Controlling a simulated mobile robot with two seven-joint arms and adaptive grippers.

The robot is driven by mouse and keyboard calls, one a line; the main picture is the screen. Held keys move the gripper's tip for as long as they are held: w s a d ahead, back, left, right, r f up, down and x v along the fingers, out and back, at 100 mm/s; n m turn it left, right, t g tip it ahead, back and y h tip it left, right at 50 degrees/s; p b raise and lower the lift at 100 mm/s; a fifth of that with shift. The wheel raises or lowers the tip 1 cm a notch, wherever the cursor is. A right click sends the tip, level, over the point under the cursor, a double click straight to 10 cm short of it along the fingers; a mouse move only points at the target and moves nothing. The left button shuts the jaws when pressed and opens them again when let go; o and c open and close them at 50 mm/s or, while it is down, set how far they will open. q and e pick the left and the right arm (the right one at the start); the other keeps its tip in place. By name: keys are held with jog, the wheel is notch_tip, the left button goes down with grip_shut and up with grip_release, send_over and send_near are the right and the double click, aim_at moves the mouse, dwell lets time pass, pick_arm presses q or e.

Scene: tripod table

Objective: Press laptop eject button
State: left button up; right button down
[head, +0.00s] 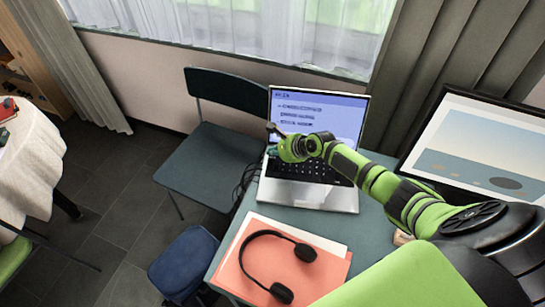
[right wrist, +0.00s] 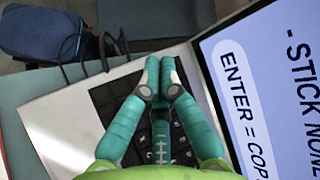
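The open laptop (head: 312,193) stands on the table with its screen (head: 325,108) lit, showing lines of text. My right gripper (head: 272,150) is over the laptop's left side, in front of the screen. In the right wrist view the gripper (right wrist: 160,72) has its two teal fingers brought together, with nothing seen between them. The fingertips are above the laptop's grey body (right wrist: 60,125), near its side edge, with the black keys (right wrist: 160,138) behind them. Whether they touch the laptop cannot be told. I cannot make out an eject button. My left gripper is not in view.
Black cables (right wrist: 85,45) lie beside the laptop's left edge. Headphones (head: 268,240) rest on an orange folder (head: 325,262) in front. A dark chair (head: 210,165) is left of the table (head: 235,240); a blue bag (head: 184,262) stands below.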

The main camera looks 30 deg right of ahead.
aim_at(274, 159)
jog(key=shift+f, duration=0.1)
dwell(0.3)
jog(key=shift+f, duration=0.3)
jog(key=shift+f+b, duration=0.35)
jog(key=shift+b, duration=0.05)
dwell(0.4)
jog(key=shift+r, duration=0.1)
jog(key=shift+r+p, duration=0.65)
jog(key=shift+p, duration=0.2)
notch_tip(274, 159, up, 5)
jog(key=p, duration=0.5)
jog(key=shift+r+p, duration=0.1)
jog(key=shift+p, duration=0.2)
dwell(0.5)
